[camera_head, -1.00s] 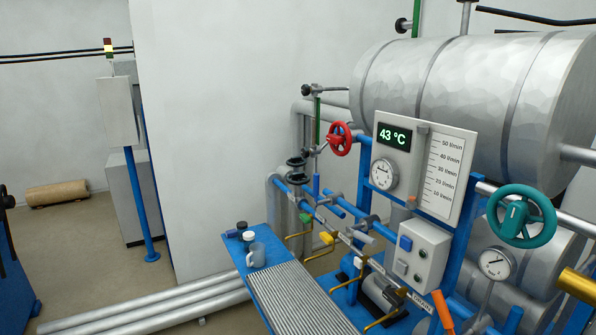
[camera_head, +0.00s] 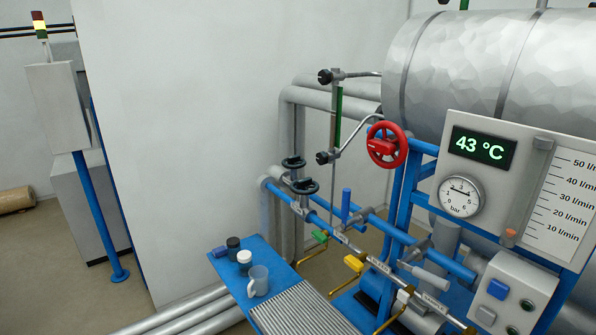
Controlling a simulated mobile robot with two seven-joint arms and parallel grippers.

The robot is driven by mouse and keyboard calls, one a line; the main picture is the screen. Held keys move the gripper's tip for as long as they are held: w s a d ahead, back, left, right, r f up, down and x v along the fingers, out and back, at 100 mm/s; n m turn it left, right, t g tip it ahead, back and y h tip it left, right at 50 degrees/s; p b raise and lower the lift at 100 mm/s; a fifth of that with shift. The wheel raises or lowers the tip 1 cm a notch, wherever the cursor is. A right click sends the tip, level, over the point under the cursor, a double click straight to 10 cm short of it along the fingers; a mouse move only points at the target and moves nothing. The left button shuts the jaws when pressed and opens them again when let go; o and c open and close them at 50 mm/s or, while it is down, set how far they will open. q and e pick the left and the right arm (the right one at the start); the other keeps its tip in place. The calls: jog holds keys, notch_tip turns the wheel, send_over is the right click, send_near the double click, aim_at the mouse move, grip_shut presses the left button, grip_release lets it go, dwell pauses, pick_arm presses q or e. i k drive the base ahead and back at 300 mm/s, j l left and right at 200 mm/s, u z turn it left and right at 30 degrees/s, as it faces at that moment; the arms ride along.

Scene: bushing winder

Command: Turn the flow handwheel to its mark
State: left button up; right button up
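A red handwheel (camera_head: 387,145) stands upright in front of the blue frame, at the right of centre. Two small black handwheels (camera_head: 304,187) sit on the pipes to its left. The frames do not show which wheel is the flow one, and I see no clear mark on any wheel. A grey panel (camera_head: 480,195) carries a flow scale (camera_head: 566,200) labelled from 10 to 50 l/min, cut off at the right edge. An orange piece (camera_head: 510,236) shows at the bottom of the tube beside the scale. Neither of my grippers is in view.
A green display (camera_head: 480,147) reads 43 °C above a round bar gauge (camera_head: 460,197). A blue bench (camera_head: 228,267) holds a mug (camera_head: 259,280) and small jars. A large silver tank (camera_head: 470,70) fills the upper right.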

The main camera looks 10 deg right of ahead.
aim_at(304, 184)
jog(key=i+j+z, duration=0.2)
jog(key=i+j, duration=0.7)
jog(key=i+j+z, duration=0.2)
jog(key=i+j, duration=0.65)
jog(key=j, duration=0.15)
